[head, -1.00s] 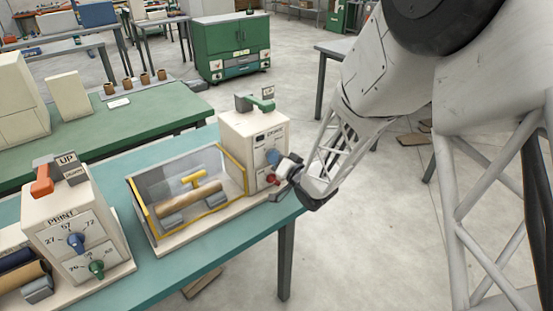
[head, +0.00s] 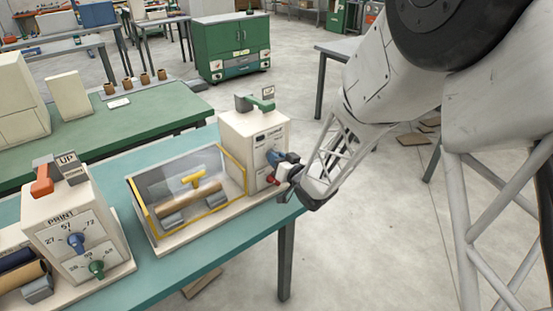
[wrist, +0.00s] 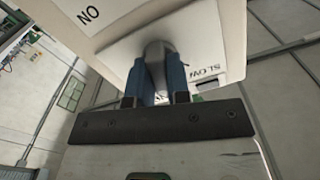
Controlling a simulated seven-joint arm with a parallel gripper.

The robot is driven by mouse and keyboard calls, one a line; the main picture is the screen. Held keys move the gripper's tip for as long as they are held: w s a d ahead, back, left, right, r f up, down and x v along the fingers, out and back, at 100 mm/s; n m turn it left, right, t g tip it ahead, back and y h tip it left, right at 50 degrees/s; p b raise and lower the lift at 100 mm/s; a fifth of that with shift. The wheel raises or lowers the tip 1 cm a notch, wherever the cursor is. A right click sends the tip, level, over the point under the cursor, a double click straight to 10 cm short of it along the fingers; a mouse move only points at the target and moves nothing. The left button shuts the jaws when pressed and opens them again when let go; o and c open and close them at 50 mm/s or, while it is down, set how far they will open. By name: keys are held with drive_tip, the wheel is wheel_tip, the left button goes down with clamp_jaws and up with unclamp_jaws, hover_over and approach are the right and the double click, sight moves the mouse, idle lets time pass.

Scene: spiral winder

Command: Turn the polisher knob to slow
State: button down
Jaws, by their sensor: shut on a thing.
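My gripper (head: 282,160) is shut on this knob from the right. In the wrist view the knob's grey ridge (wrist: 158,58) stands between my two fingers (wrist: 158,88), touching or very near both. A label (wrist: 207,71) on the panel to the right appears upside down and seems to read SLOW. The knob's pointer is hidden, so its exact setting cannot be told.
A small red knob (head: 271,180) sits just below my gripper. A yellow-framed open tray with a roller (head: 187,206) is attached left of the panel. A second machine marked PRINT (head: 72,235) stands at the left.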

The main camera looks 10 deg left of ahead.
drive_tip(key=n, duration=0.5)
drive_tip(key=shift+n, duration=0.3)
drive_tip(key=n, duration=0.5)
drive_tip(key=shift+n, duration=0.4)
drive_tip(key=c, duration=1.1)
unclamp_jaws()
drive_tip(key=shift+v, duration=3.9)
drive_tip(key=shift+r, duration=0.15)
